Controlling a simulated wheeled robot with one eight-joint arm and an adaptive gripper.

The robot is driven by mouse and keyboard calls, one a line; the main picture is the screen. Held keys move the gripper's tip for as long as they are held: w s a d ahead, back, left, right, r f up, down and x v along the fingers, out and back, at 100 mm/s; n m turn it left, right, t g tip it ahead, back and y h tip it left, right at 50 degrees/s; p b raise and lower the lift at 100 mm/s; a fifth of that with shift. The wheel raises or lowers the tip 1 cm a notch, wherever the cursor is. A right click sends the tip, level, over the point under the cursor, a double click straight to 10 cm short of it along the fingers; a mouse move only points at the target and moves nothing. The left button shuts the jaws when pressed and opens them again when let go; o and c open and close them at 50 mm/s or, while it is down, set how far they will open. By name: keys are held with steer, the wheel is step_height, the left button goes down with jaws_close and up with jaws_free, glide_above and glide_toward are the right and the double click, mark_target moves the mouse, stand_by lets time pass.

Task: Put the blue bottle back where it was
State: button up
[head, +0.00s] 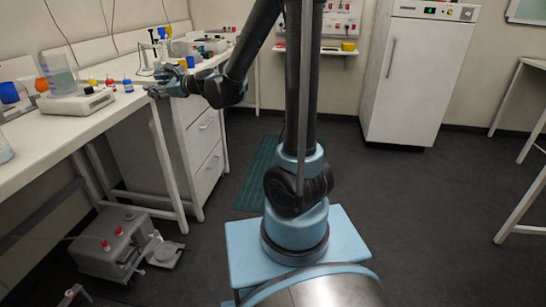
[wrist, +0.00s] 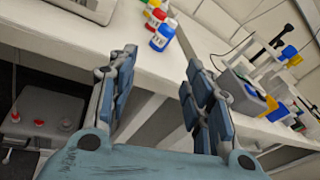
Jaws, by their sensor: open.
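A small bottle with a blue cap and blue band (head: 128,86) stands upright on the white bench near its front edge. It also shows in the wrist view (wrist: 162,38), at the end of a short row with a yellow and a red bottle. My gripper (head: 155,92) is at the bench's front edge, a little to the right of the blue bottle and apart from it. In the wrist view my gripper (wrist: 158,68) has its fingers spread with nothing between them, and the blue bottle lies beyond the fingertips.
A red-capped bottle (head: 110,82) and a yellow-capped one (head: 93,81) stand left of the blue bottle. A clear vessel (head: 60,78) sits on a white device (head: 75,103). Blue and yellow items and equipment (head: 195,47) stand further along the bench. Drawers (head: 204,130) are below.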

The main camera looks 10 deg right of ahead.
steer(key=s+d+f+n+g+h, duration=0.2)
steer(key=s+d+f+n+h, duration=0.2)
steer(key=s+d, duration=0.6)
steer(key=s+d+f+n+g+h, duration=0.3)
steer(key=s+d+f+n, duration=0.5)
steer(key=d, duration=0.8)
steer(key=s+d+f+n+g+h, duration=0.2)
steer(key=s+d+f+n+h, duration=0.4)
steer(key=s+d+n, duration=0.3)
steer(key=s+d, duration=0.4)
steer(key=s, duration=0.1)
steer(key=shift+n, duration=0.3)
